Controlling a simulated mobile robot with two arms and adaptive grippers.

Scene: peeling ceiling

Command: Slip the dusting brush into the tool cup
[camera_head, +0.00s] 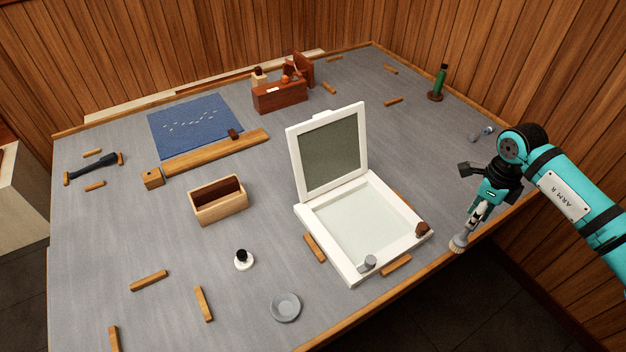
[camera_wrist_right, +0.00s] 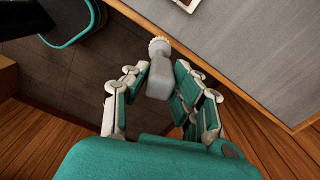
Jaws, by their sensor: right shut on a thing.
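The dusting brush (camera_head: 458,244) has a grey handle and a pale bristle head. My right gripper (camera_head: 480,212) is shut on its handle and holds it tilted, bristles down, by the table's right edge. In the right wrist view the brush (camera_wrist_right: 159,78) sits between the fingers of my right gripper (camera_wrist_right: 160,84), bristles pointing away. A round grey vessel (camera_head: 285,306) near the front edge looks like the tool cup; its depth is hard to tell. My left gripper is not in view.
A white hinged frame (camera_head: 330,258) with its lid raised stands between the brush and the round vessel. An open wooden box (camera_head: 218,208), a small black-knobbed item (camera_head: 243,260) and several wooden strips lie on the grey table. A green bottle (camera_head: 439,82) stands at the back right.

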